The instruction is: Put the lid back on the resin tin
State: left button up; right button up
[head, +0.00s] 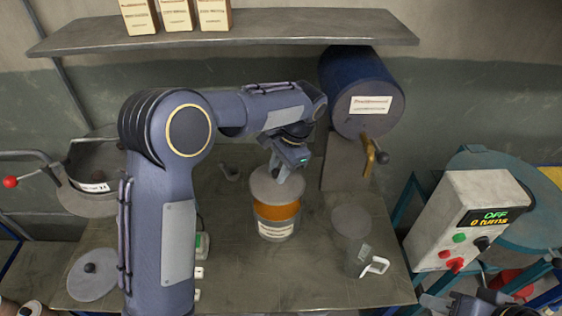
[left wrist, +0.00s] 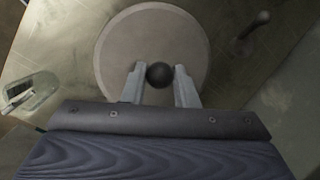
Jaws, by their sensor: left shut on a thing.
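The resin tin (head: 276,230) stands on the bench, grey with a white label and orange showing at its upper part. A round grey lid (head: 262,190) is over the tin, partly covering the view of its top; I cannot tell whether it touches the rim. My left gripper (head: 285,172) comes down from above, shut on the lid's black knob. In the left wrist view, the two fingers (left wrist: 159,82) stand either side of the knob, with the pale lid (left wrist: 125,45) beneath. My right gripper (head: 470,305) shows only partly at the bottom right edge.
A clear cup (head: 352,222) with a white handle stands right of the tin. Another knobbed lid (head: 92,278) lies at the left. A blue drum (head: 350,80) with a tap is behind, and a control box (head: 455,215) is at the right. A shelf (head: 300,35) hangs above.

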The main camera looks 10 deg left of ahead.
aim_at(278, 187)
pick_arm(q)
jog(key=shift+s+f+b, duration=0.1)
jog(key=shift+f+b, duration=1.85)
jog(key=shift+f, duration=0.2)
jog(key=shift+f+b, duration=0.5)
jog(key=shift+f, duration=0.5)
jog(key=shift+r+p, duration=0.1)
jog(key=shift+p, duration=0.3)
jog(key=shift+f, duration=0.2)
dwell(0.3)
jog(key=o, duration=1.6)
